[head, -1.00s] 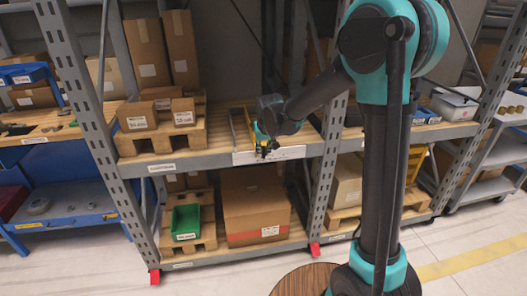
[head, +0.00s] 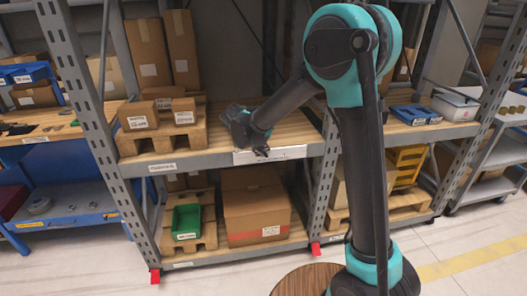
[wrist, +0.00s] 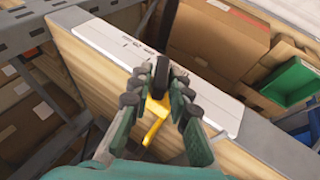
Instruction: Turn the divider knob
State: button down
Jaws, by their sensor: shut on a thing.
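A white panel with small printed text (wrist: 105,42) is fixed along the front edge of the wooden shelf; in the head view the panel (head: 290,152) lies beside my gripper (head: 262,150). In the wrist view a black knob (wrist: 161,72) stands at the panel between the fingertips of my gripper (wrist: 158,88). My gripper is shut on this knob. A yellow piece (wrist: 153,128) sticks out below the knob, between the fingers. The knob is hidden by my gripper in the head view, and its markings cannot be read.
Cardboard boxes on a wooden pallet (head: 190,138) stand left of my gripper on the same shelf. A large cardboard box (head: 255,212) and a green bin (head: 187,220) sit on the shelf below. A grey rack upright (head: 328,165) stands just right of the panel.

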jog(key=h, duration=0.1)
jog(key=t+h, duration=0.1)
jog(key=h, duration=0.1)
jog(key=shift+a+f+n, duration=0.2)
jog(key=shift+a+n, duration=0.1)
jog(key=shift+n, duration=0.1)
jog(key=h, duration=0.1)
jog(key=t+h, duration=0.1)
jog(key=n+t+h, duration=0.1)
jog(key=h, duration=0.1)
jog(key=shift+s+f, duration=0.1)
jog(key=shift+f, duration=0.15)
jog(key=shift+f+n+t+h, duration=0.2)
jog(key=shift+n+t+h, duration=0.6)
jog(key=shift+t+h, duration=0.45)
jog(key=shift+f+n+t+h, duration=0.15)
jog(key=shift+n+t+h, duration=0.65)
jog(key=shift+t+h, duration=0.4)
jog(key=shift+h, duration=0.35)
jog(key=c, duration=1.6)
grip_release()
jog(key=shift+o, duration=0.2)
